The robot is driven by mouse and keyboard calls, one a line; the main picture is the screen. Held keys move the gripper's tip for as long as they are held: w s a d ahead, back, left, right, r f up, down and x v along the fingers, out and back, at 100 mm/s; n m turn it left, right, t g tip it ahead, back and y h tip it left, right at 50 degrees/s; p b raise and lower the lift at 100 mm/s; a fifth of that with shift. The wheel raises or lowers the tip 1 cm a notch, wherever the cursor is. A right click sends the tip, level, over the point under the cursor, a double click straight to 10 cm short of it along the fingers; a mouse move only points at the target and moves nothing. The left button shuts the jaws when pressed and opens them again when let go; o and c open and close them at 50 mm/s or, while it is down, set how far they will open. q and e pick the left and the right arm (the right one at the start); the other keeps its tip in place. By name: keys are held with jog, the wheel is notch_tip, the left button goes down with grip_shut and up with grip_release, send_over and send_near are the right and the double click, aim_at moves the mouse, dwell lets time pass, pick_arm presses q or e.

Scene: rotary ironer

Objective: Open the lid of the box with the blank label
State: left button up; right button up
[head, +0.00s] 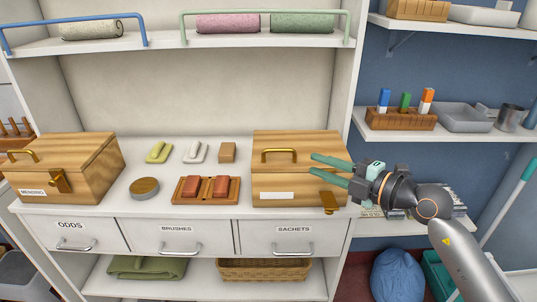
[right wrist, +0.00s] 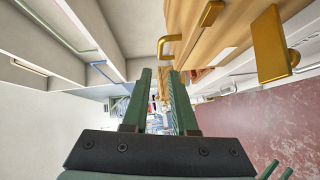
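The wooden box with the blank label (head: 264,183) stands closed on the right of the counter. Its white label (head: 276,195) has no writing. A brass handle (head: 279,155) sits on the lid front, and a brass latch plate (head: 329,202) is at its lower right. My right gripper (head: 313,163) is open and empty, its green fingers pointing left in front of the box's right part. In the right wrist view, the gap between the fingertips (right wrist: 160,72) is empty, just below the brass handle (right wrist: 170,46); the latch plate (right wrist: 269,45) is farther right. My left gripper is not in view.
Another wooden box (head: 85,155), labelled MENDING, stands at the left. Between the boxes lie soaps, a round tin (head: 144,188) and a brush tray (head: 206,190). Drawers (head: 292,237) are below. A shelf (head: 445,134) is at the right.

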aim_at(281, 151)
jog(key=x, duration=1.2)
jog(key=shift+w+f, duration=0.1)
jog(key=shift+w, duration=0.2)
grip_shut()
dwell(1.0)
